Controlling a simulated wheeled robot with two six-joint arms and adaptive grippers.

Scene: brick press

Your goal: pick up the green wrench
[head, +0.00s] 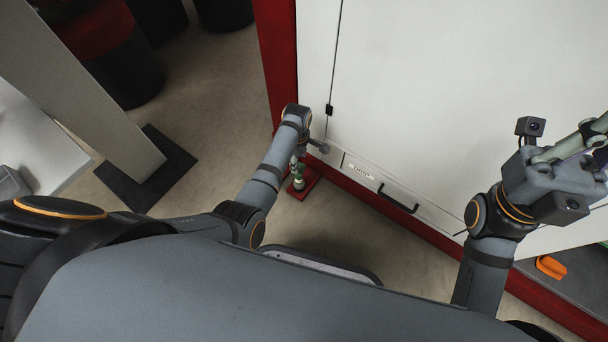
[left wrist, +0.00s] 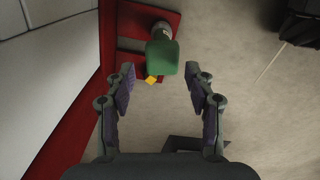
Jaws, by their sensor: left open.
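In the left wrist view a green, block-shaped thing (left wrist: 163,57) shows just beyond and between the fingertips of my left gripper (left wrist: 164,80). It is seen nearly end on, so I cannot tell a full wrench shape. A small yellow piece shows at its lower edge. My left gripper is open, with nothing between its pads that I can see touching. In the head view the green thing (head: 297,163) is small beside my left wrist, which hides most of that gripper. My right gripper (head: 596,135) is at the right edge of the head view, its fingers partly cut off.
A white cabinet (head: 460,90) with a red frame and black handle (head: 398,199) stands close to both arms. A red foot plate (head: 304,184) lies on the floor. An orange thing (head: 551,267) lies at lower right. Open floor (head: 222,110) is at left.

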